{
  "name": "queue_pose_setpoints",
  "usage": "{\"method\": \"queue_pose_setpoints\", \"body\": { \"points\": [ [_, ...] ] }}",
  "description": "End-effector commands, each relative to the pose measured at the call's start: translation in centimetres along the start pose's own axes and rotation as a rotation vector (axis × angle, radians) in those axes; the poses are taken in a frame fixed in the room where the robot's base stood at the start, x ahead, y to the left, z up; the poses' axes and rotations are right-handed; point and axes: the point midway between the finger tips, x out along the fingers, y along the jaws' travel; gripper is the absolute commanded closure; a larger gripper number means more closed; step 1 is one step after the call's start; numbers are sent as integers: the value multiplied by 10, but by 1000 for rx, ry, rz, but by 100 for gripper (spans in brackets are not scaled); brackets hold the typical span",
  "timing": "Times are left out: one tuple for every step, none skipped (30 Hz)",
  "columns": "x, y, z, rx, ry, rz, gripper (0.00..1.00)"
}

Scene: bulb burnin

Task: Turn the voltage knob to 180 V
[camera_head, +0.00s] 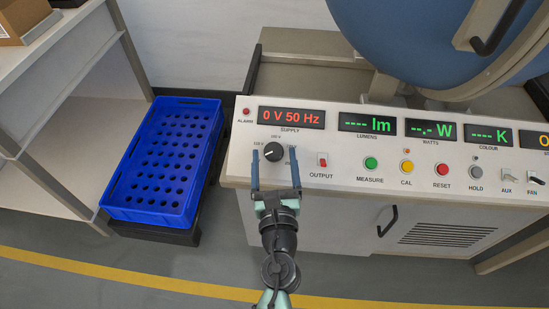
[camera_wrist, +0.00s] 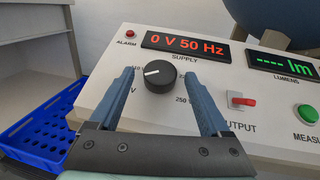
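The voltage knob (camera_head: 273,151) is a round black dial on the white panel, below the red supply display (camera_head: 291,117) that reads "0 V 50 Hz". In the wrist view the knob (camera_wrist: 160,76) shows a white pointer line aimed to the left. Voltage labels ring the knob; some are hidden by the fingers. My gripper (camera_head: 273,165) is open, its two blue fingers on either side of the knob and apart from it. In the wrist view my gripper (camera_wrist: 160,95) frames the knob, with a gap on each side.
A red output switch (camera_head: 322,160) lies just right of the knob. Green measure (camera_head: 371,163), yellow and red buttons follow along the panel. A red alarm lamp (camera_head: 246,111) is at upper left. A blue crate with holes (camera_head: 115,205) stands left of the bench.

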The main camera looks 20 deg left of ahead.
Motion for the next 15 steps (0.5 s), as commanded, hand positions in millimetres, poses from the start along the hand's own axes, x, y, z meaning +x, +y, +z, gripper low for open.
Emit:
{"method": "queue_pose_setpoints", "body": {
  "points": [
    [0, 0, 0, 0, 0, 0, 29],
    [0, 0, 0, 0, 0, 0, 34],
    [0, 0, 0, 0, 0, 0, 42],
    [0, 0, 0, 0, 0, 0, 47],
    [0, 0, 0, 0, 0, 0, 52],
    [0, 0, 0, 0, 0, 0, 60],
    [0, 0, 0, 0, 0, 0, 65],
    [0, 0, 0, 0, 0, 0, 70],
    [0, 0, 0, 0, 0, 0, 78],
    [0, 0, 0, 0, 0, 0, 83],
    [0, 0, 0, 0, 0, 0, 88],
    [0, 0, 0, 0, 0, 0, 96],
    [0, 0, 0, 0, 0, 0, 100],
    [0, 0, 0, 0, 0, 0, 100],
    [0, 0, 0, 0, 0, 0, 100]
  ]
}}
